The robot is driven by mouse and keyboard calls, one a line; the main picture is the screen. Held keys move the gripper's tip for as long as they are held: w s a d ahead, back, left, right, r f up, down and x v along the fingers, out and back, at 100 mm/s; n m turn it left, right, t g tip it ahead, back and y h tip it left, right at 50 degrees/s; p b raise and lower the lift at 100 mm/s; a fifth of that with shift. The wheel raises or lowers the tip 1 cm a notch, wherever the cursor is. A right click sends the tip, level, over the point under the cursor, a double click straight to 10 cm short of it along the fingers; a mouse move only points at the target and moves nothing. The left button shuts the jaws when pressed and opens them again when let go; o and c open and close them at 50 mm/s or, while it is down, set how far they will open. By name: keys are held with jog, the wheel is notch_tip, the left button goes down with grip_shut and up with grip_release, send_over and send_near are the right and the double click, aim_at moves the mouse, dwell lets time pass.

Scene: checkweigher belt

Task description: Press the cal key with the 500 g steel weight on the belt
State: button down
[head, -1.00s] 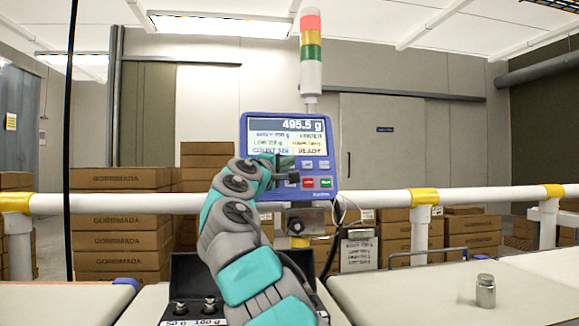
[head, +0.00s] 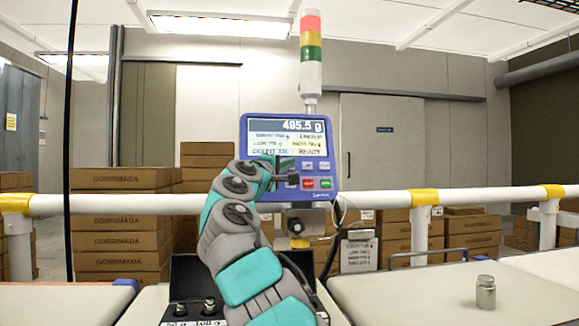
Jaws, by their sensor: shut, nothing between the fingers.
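The blue control panel (head: 260,127) stands upright on a post at the middle, its display reading 495.5 g. It has a red key (head: 308,183), a green key (head: 326,183) and small grey keys above them; their labels are too small to read. My gripper (head: 293,180) is shut and empty, in front of the panel's lower key rows, its tip just left of the red key. It hides the left keys; I cannot tell whether it touches one. The steel weight (head: 486,292) stands upright on the right belt section (head: 420,290), well away from my gripper.
A black weight case (head: 180,270) with smaller weights, labelled 50 g and 100 g, lies below my arm. A white rail (head: 375,197) with yellow joints runs behind. A signal tower (head: 311,75) rises above the panel. Cardboard boxes (head: 120,230) are stacked behind the rail.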

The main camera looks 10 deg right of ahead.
jog(key=shift+w, duration=0.3)
jog(key=shift+w+f+p, duration=0.15)
jog(key=shift+w+p, duration=0.25)
jog(key=shift+p, duration=0.1)
dwell(0.5)
dwell(0.4)
jog(key=shift+s+r+b, duration=0.2)
jog(key=shift+s+b, duration=0.3)
jog(key=shift+s, duration=0.35)
jog(key=shift+s+r+b, duration=0.25)
jog(key=shift+s+b, duration=0.05)
jog(key=shift+s, duration=0.5)
jog(key=shift+s+r+b, duration=0.2)
jog(key=shift+s+b, duration=0.15)
jog(key=shift+s, duration=0.45)
jog(key=shift+s+r+b, duration=0.25)
jog(key=shift+s+b, duration=0.05)
jog(key=shift+s, duration=0.5)
